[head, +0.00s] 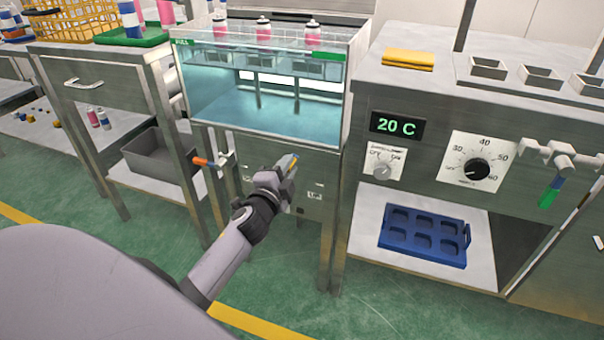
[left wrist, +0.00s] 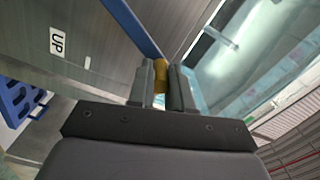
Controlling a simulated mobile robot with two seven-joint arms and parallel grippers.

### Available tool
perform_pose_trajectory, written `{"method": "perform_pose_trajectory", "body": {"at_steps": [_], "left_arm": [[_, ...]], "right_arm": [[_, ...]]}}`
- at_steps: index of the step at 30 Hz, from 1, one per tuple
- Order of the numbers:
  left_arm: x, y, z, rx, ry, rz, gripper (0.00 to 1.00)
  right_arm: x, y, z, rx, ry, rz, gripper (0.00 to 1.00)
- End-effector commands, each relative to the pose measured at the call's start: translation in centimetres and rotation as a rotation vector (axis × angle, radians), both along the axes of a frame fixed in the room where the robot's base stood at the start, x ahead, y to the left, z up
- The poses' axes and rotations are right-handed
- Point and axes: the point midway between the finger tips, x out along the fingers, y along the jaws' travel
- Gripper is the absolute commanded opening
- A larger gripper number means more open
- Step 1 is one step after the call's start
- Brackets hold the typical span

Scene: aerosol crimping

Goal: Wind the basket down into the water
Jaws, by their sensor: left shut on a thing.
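The glass-fronted water tank (head: 255,112) stands in the middle of the head view. The basket (head: 262,58) sits high in it, with pink cans (head: 264,32) standing in its cups and their tops above the tank rim. I cannot tell exactly where the cups stand against the water surface. My left gripper (head: 290,168) is in front of the panel below the tank. In the left wrist view its fingers (left wrist: 162,85) are shut on a yellow crank knob (left wrist: 161,72) at the end of a blue crank arm (left wrist: 132,25). The gripper hides most of the crank in the head view. My right gripper is not in view.
An orange-handled valve (head: 203,161) sticks out left of the crank. An UP label (left wrist: 56,41) is on the panel. To the right stand a cabinet with a 20 C display (head: 397,125), a dial (head: 474,169) and a blue tray (head: 424,238) on its shelf.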

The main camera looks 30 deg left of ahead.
Motion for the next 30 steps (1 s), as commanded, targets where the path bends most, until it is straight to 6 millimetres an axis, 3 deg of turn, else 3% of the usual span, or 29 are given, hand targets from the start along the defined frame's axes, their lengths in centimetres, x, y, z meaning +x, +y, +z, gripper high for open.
{"method": "perform_pose_trajectory", "body": {"at_steps": [3, 13, 30], "left_arm": [[-0.3, 1.7, 1.1, -0.107, -0.029, 0.005, 0.00], [-1.0, 5.0, 1.8, -0.412, -0.102, 0.004, 0.00], [-2.3, 10.5, 0.3, -0.935, -0.229, 0.005, 0.00]], "right_arm": [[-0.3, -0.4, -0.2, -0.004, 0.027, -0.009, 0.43], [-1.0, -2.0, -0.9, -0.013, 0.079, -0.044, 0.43], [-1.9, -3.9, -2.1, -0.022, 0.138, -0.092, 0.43]]}}
